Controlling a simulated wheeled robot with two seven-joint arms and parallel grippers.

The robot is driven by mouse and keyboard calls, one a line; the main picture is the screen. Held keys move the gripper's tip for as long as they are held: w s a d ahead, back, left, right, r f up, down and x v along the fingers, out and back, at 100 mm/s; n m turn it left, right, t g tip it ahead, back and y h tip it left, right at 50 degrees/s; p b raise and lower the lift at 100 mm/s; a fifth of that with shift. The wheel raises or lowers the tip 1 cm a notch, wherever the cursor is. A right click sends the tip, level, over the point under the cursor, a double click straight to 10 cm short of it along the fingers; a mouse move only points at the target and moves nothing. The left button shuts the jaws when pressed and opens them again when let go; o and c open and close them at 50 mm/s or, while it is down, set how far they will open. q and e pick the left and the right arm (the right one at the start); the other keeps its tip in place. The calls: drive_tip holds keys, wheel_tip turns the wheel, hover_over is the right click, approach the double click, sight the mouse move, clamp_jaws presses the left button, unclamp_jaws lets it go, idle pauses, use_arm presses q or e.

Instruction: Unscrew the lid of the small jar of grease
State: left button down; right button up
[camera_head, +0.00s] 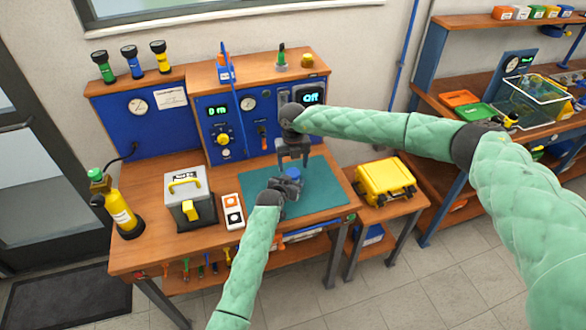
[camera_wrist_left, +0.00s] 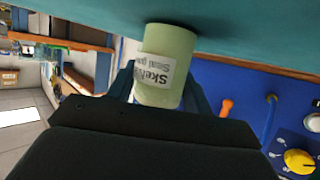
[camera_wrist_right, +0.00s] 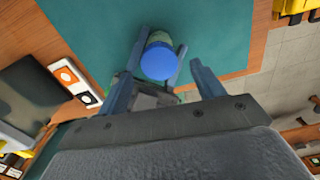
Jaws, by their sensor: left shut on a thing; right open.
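The small jar is pale green with a white label, seen in the left wrist view (camera_wrist_left: 165,62). Its blue lid (camera_wrist_right: 158,61) faces up in the right wrist view and also shows in the head view (camera_head: 293,174). My left gripper (camera_head: 287,185) is shut on the jar from the front, low over the teal mat (camera_head: 315,200). My right gripper (camera_head: 293,163) points down above the jar, open and empty. In the right wrist view its fingers (camera_wrist_right: 167,75) are apart, with the lid below and between them, nearer the left finger. I cannot tell whether they touch it.
A grey case with yellow handle (camera_head: 187,198) and a switch box (camera_head: 232,211) stand left of the mat. A yellow bottle (camera_head: 119,214) is at the far left. The blue instrument panel (camera_head: 243,123) rises behind. The mat's right side is clear. A yellow case (camera_head: 382,182) sits on a side table.

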sight(293, 172)
drive_tip(key=shift+r, duration=0.6)
drive_tip(key=shift+c, duration=0.4)
drive_tip(key=shift+s+f, duration=0.2)
drive_tip(key=shift+f, duration=0.05)
drive_tip(key=shift+s+a+f+y, duration=0.3)
drive_tip(key=shift+s+a+f, duration=0.25)
drive_tip(key=shift+s+a, duration=0.1)
drive_tip(key=r, duration=0.1)
drive_tip(key=w+r+m, duration=0.1)
drive_tip(key=r, duration=0.1)
drive_tip(key=w+r+m, duration=0.1)
drive_tip(key=r, duration=0.1)
drive_tip(key=shift+d, duration=0.15)
drive_tip(key=shift+s+d+m, duration=0.15)
drive_tip(key=shift+d+m, duration=0.35)
drive_tip(key=shift+m, duration=0.2)
drive_tip(key=shift+f, duration=4)
drive_tip(key=shift+c, duration=0.2)
